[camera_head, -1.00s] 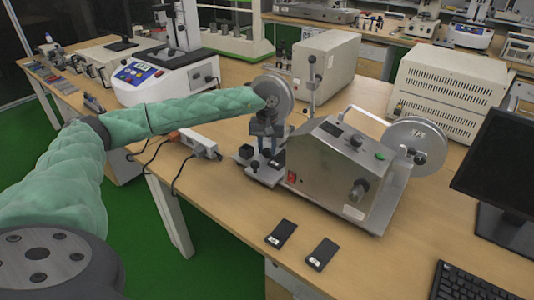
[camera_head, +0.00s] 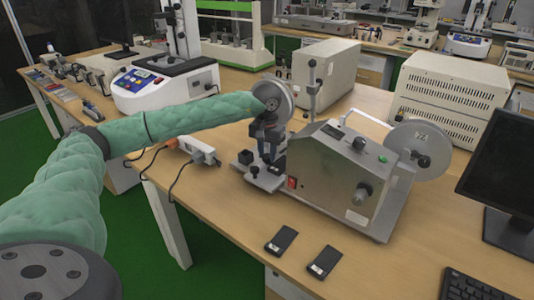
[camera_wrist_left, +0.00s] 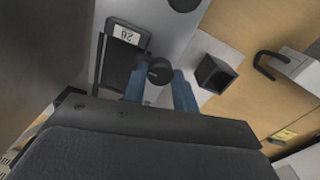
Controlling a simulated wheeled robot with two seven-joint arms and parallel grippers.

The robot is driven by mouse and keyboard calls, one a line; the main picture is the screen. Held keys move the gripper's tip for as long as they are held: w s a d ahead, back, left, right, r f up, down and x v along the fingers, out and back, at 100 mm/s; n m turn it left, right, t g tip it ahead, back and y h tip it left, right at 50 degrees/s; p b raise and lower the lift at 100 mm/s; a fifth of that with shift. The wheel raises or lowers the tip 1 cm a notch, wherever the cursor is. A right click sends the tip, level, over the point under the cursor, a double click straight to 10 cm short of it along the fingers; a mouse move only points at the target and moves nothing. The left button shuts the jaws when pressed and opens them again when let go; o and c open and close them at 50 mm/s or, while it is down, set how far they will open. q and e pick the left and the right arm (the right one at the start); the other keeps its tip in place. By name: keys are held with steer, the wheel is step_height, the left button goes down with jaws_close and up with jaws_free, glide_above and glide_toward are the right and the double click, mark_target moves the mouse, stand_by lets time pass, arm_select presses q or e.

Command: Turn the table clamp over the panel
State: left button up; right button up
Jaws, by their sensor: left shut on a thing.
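My left gripper (camera_head: 268,150) points down at the metal fixture plate (camera_head: 263,179) on the left side of the grey test machine. In the left wrist view its two blue fingers (camera_wrist_left: 159,90) are shut on a round black knob (camera_wrist_left: 160,72), which looks like the clamp's handle. A dark flat panel marked 28 (camera_wrist_left: 125,38) lies just beside the knob on the plate; the fingers partly hide the area around it. In the head view the gripper hides most of the clamp. My right gripper is not in view.
The grey test machine (camera_head: 335,170) with its reels stands close to the gripper's right. A hollow black block (camera_wrist_left: 215,73) is on the plate's other side. Two dark phone-like devices (camera_head: 281,239) lie in front. A white power strip (camera_head: 198,150) is left of the plate.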

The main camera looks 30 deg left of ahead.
mark_target(267, 155)
arm_select(q)
steer(key=o, duration=1)
steer(key=shift+c, duration=0.2)
steer(key=shift+r, duration=0.5)
step_height(267, 155, up, 6)
steer(key=shift+r+b, duration=0.25)
steer(key=shift+b, duration=0.15)
steer(key=shift+r, duration=0.2)
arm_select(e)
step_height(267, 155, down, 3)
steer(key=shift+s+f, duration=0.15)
